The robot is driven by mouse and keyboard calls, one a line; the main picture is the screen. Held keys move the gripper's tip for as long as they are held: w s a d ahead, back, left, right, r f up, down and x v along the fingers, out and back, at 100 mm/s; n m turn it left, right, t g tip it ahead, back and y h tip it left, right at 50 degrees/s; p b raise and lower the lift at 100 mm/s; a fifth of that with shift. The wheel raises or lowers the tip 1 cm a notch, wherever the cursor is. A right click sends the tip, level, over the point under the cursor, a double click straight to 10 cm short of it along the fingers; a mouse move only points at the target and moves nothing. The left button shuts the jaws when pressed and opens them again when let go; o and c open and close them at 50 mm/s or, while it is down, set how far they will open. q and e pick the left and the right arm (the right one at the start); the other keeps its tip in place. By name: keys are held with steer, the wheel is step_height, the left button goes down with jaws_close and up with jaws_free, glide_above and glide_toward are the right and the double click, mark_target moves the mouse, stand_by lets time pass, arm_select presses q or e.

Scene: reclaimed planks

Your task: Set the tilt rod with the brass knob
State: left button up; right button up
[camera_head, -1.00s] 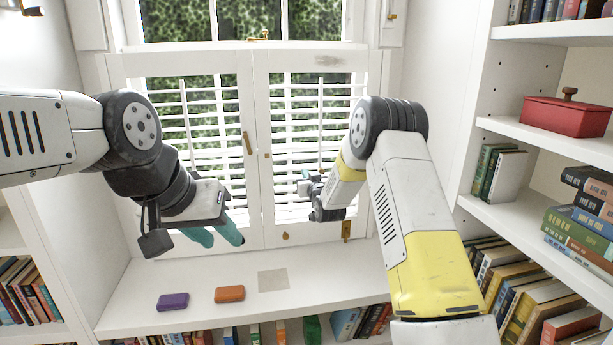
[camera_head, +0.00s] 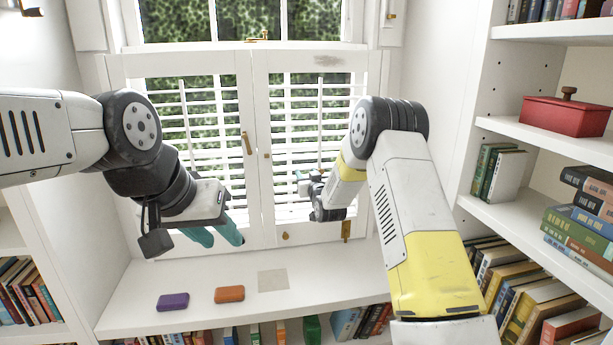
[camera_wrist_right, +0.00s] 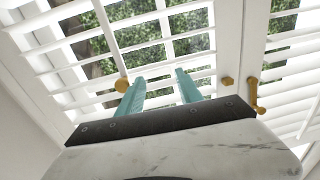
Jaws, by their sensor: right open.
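The white louvred shutters fill the window; a tilt rod (camera_head: 320,110) stands in front of the right panel's slats in the head view. In the right wrist view, a round brass knob (camera_wrist_right: 122,85) sits just left of my left-hand finger, seemingly at the foot of a white rod. My right gripper (camera_wrist_right: 160,76) is open and empty, its teal fingers pointing at the slats, with the knob outside them. In the head view my right gripper (camera_head: 303,178) is partly hidden by its wrist. My left gripper (camera_head: 220,240) is open and empty before the left panel.
Another brass knob (camera_wrist_right: 227,80) and a brass latch (camera_wrist_right: 256,98) are on the shutter frames. A purple block (camera_head: 173,301) and an orange block (camera_head: 229,294) lie on the white sill (camera_head: 130,318). Bookshelves flank both sides; a red box (camera_head: 565,116) stands at right.

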steer(key=s+a+y, duration=0.1)
steer(key=s+a, duration=0.1)
steer(key=s, duration=0.9)
steer(key=shift+a+n, duration=0.4)
steer(key=shift+s, duration=0.1)
